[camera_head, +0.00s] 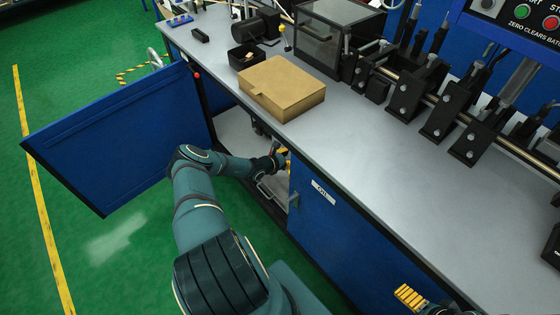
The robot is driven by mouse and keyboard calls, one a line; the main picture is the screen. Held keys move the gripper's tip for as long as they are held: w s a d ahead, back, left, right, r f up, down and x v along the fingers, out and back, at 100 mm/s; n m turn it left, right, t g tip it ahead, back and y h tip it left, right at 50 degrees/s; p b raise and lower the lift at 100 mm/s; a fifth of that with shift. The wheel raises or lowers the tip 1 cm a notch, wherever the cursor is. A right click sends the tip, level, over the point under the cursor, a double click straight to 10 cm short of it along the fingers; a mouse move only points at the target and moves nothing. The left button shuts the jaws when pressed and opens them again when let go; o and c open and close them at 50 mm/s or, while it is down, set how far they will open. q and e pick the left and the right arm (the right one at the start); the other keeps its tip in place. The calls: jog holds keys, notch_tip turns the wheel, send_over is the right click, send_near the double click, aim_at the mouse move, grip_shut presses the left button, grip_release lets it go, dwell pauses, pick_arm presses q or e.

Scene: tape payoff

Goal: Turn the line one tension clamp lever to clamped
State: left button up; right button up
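Black clamp-like brackets with upright levers (439,42) stand along a rail at the right of the bench. I cannot tell which lever, if any, is the line one tension clamp lever. My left gripper (282,157) is at the cabinet opening under the bench, far below and left of those brackets. Its yellow fingertips show only partly, beside the cabinet's edge, and its grip is unclear. My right gripper (410,298) is at the bottom right, in front of the blue cabinet. Its yellow finger pads show, but whether they are apart is unclear.
The grey bench top (360,150) is clear in front of the brackets. A cardboard box (283,88) lies on it near the front edge. A blue cabinet door (120,135) stands open at left. A control panel (520,20) is at the upper right.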

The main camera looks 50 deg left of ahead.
pick_arm(q)
jog(key=v, duration=0.6)
jog(key=shift+s+r, duration=0.2)
jog(key=shift+s, duration=0.05)
dwell(0.3)
